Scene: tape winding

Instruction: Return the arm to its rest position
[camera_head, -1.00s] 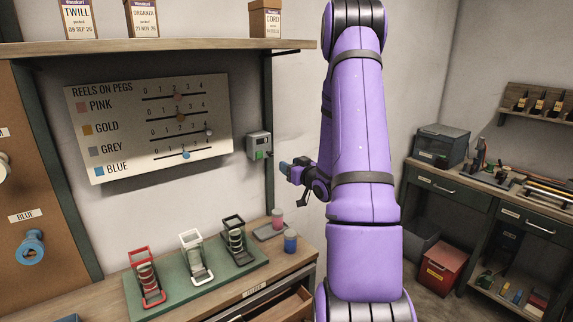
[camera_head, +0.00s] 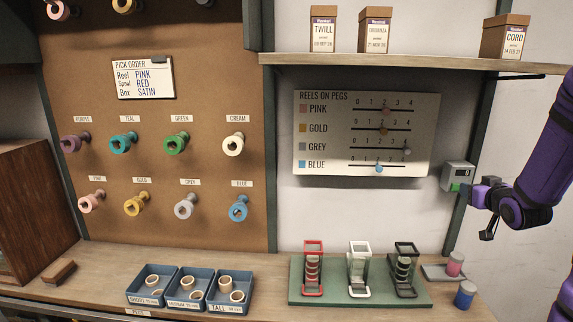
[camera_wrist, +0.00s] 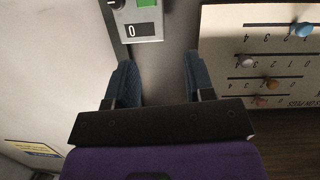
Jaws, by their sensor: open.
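My purple arm enters at the right edge of the head view, bent, with my gripper (camera_head: 466,189) held out in front of the wall. The gripper lies just below and right of a grey wall box (camera_head: 457,172) with a green patch, partly overlapping it in the picture. In the wrist view my gripper (camera_wrist: 160,78) has its two blue-grey fingers spread wide with nothing between them. There the box (camera_wrist: 140,25) shows beyond the left finger, with a lit green square and a "0". I cannot tell the exact gap to the wall.
A bench (camera_head: 240,300) runs below, holding blue bins (camera_head: 166,300), a green base (camera_head: 330,298) with three stands, and a blue-bodied jar (camera_head: 465,294). A shelf (camera_head: 400,64) with boxes is above. The counting board (camera_head: 430,140) hangs left of my gripper.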

